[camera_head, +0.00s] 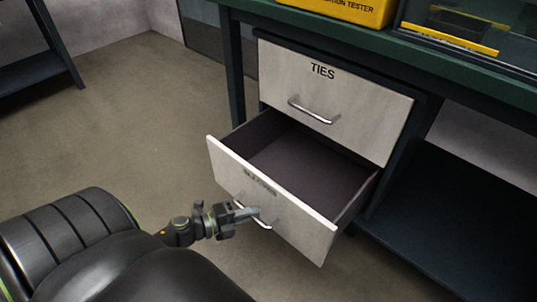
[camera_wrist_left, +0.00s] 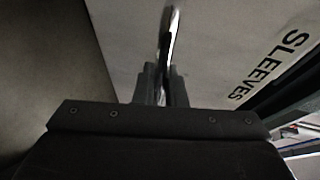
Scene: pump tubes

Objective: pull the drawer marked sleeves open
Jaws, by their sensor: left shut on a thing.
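The sleeves drawer (camera_head: 300,222) is the lower drawer and stands well out from the cabinet in the head view. Its inside looks empty. Its label is dim there but reads SLEEVES in the left wrist view (camera_wrist_left: 270,68). My left gripper (camera_head: 254,213) is at the drawer's front, shut on its metal handle (camera_head: 264,225). In the left wrist view the fingers (camera_wrist_left: 160,80) close around the handle bar (camera_wrist_left: 170,35). My right gripper is not in view.
The drawer marked TIES (camera_head: 345,110) above is shut. A dark green bench top (camera_head: 450,68) carries a yellow case (camera_head: 345,10). A dark lower shelf (camera_head: 450,230) lies to the right. Floor (camera_head: 130,110) is clear to the left.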

